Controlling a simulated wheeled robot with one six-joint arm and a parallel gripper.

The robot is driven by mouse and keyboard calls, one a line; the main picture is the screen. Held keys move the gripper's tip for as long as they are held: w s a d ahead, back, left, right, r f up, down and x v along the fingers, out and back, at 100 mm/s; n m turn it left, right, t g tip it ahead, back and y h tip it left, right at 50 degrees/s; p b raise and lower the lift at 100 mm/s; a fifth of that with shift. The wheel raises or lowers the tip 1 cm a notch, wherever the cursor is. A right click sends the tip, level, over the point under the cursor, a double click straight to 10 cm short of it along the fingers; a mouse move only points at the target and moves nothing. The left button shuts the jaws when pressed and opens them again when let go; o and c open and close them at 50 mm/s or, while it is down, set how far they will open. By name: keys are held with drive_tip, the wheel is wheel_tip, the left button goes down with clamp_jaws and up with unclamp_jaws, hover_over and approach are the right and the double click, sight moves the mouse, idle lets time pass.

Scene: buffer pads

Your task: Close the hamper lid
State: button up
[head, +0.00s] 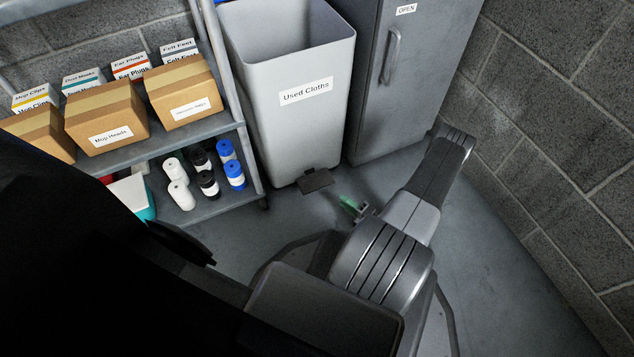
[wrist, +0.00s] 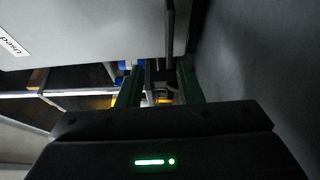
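The hamper (head: 292,130) is a tall light-grey bin labelled "Used Cloths"; its top is open and I look into its interior. Its lid is not visible in the head view. A dark pedal (head: 316,180) sticks out at its foot. My gripper (head: 348,204) is low, in front of the hamper and right of the pedal, partly hidden by my arm. In the wrist view, my gripper's green fingers (wrist: 159,85) stand apart with nothing seen held between them. The hamper's pale side (wrist: 85,32) fills the upper left there.
A shelf cart (head: 210,140) with boxes and bottles stands left of the hamper. A grey cabinet (head: 410,100) marked "OPEN" stands close on its right. A block wall (head: 550,120) bounds the right side. Some floor (head: 500,270) is free beside the wall.

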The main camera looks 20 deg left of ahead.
sight(317, 182)
drive_tip(key=shift+a+f+m+t, duration=0.2)
drive_tip(key=shift+f+m+t, duration=0.15)
drive_tip(key=shift+f, duration=0.6)
drive_tip(key=b+x, duration=0.1)
drive_tip(key=x, duration=1.2)
drive_tip(key=shift+w+a, duration=0.1)
drive_tip(key=shift+a, duration=0.25)
clamp_jaws()
